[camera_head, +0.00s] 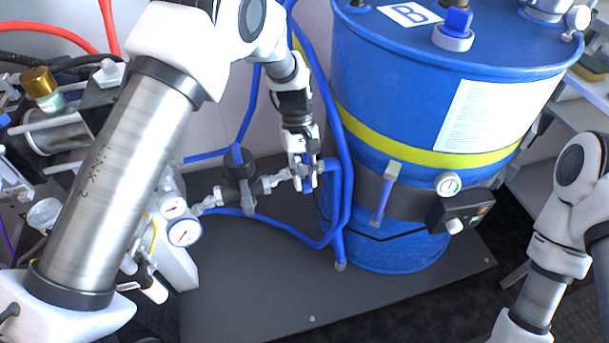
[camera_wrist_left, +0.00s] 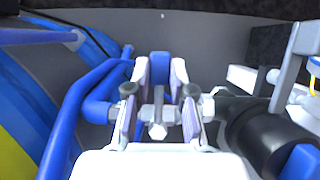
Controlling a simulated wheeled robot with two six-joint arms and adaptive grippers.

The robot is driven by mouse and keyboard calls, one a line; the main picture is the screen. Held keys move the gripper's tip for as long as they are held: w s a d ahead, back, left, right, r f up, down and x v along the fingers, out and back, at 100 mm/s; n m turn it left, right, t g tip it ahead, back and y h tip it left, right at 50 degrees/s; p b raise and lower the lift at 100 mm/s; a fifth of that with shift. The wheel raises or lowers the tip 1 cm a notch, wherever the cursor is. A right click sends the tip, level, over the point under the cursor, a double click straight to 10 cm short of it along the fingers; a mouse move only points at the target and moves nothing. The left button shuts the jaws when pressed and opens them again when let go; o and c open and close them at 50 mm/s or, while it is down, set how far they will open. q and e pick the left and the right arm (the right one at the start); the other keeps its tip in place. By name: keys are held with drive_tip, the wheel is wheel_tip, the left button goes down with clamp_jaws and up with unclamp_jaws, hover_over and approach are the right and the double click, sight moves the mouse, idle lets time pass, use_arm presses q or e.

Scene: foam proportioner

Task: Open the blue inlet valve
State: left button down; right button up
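The inlet valve is a small metal valve body (camera_wrist_left: 158,115) with a blue handle (camera_wrist_left: 160,70), set in a pipe line beside the blue drum (camera_head: 400,100). My left gripper (camera_head: 303,182) reaches down over this valve. In the left wrist view its two fingers (camera_wrist_left: 160,85) stand one on each side of the blue handle, very close to it. Whether both fingers press on the handle cannot be made out. In the head view the handle is mostly hidden by the fingers. My right arm (camera_head: 560,235) is at the right edge; its gripper is out of view.
Blue hoses (camera_head: 345,190) run close to the right of my left gripper. A black-capped valve (camera_head: 239,165) sits to its left in the same pipe line. Pressure gauges (camera_head: 184,232) are farther left. The dark base plate (camera_head: 270,290) is clear in front.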

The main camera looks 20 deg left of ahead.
use_arm(q)
drive_tip(key=shift+w+d+r+n+p, duration=0.25)
drive_tip(key=shift+n+p, duration=0.45)
drive_tip(key=shift+p, duration=0.5)
drive_tip(key=w+d+n+t+h+p, duration=0.1)
drive_tip(key=w+n+t+p, duration=0.5)
drive_tip(key=n, duration=1)
drive_tip(key=shift+w+d+f+n+p, duration=0.15)
drive_tip(key=shift+w+f+n+p, duration=0.2)
drive_tip(key=shift+w+p, duration=1.45)
drive_tip(key=shift+s+r, duration=0.1)
drive_tip(key=shift+s, duration=0.1)
drive_tip(key=c, duration=1)
unclamp_jaws()
